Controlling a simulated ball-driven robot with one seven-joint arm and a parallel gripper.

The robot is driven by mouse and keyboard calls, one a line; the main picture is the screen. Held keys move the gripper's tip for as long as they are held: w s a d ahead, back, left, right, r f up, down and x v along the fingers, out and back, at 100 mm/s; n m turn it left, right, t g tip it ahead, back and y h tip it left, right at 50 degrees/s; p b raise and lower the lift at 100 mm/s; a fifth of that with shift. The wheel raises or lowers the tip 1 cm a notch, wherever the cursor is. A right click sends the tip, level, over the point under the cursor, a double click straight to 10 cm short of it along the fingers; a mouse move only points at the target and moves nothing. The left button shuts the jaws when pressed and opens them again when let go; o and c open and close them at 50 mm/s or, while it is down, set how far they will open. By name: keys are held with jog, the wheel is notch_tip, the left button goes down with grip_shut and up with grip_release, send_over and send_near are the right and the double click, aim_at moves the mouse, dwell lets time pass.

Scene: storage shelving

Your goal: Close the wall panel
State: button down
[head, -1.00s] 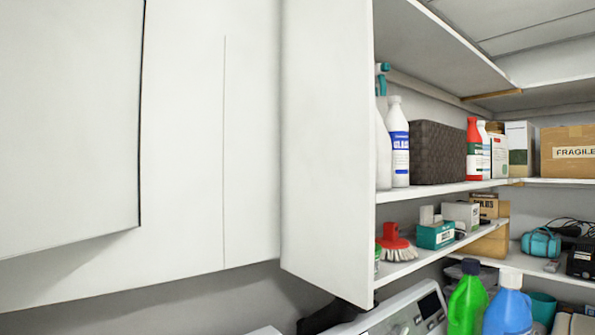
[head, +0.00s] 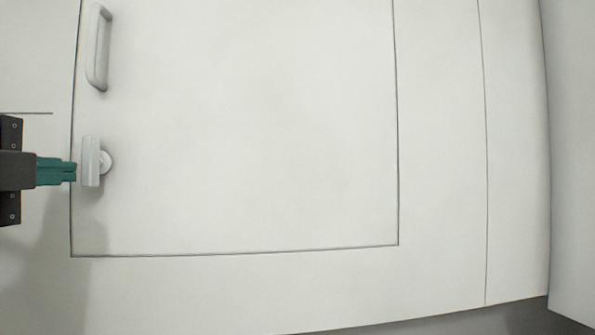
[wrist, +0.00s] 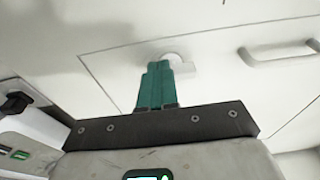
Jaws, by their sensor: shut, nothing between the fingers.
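The wall panel (head: 250,130) is a pale door with thin dark seams around its edges. It looks flush with the wall around it. A grey knob or latch (head: 91,162) is on its left side, below a bar handle (head: 98,48). In the wrist view the panel (wrist: 110,75), the handle (wrist: 280,52) and part of the knob (wrist: 186,68) also show. My gripper (head: 74,172), with green fingers, is shut and empty just left of the knob. In the wrist view my gripper (wrist: 158,66) covers part of the knob; I cannot tell whether they touch.
Plain white wall (head: 440,150) lies right of the panel. A pale side face (head: 575,150) stands at the far right. A dark grey area (head: 480,325) shows under the wall's lower edge.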

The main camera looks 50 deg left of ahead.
jog(key=shift+w+a+r, duration=0.2)
jog(key=shift+w+r, duration=0.1)
jog(key=shift+w, duration=0.1)
jog(key=b+v, duration=0.3)
jog(key=v, duration=0.8)
jog(key=shift+s+f+b, duration=0.25)
jog(key=shift+s+b, duration=0.05)
jog(key=shift+s, duration=0.1)
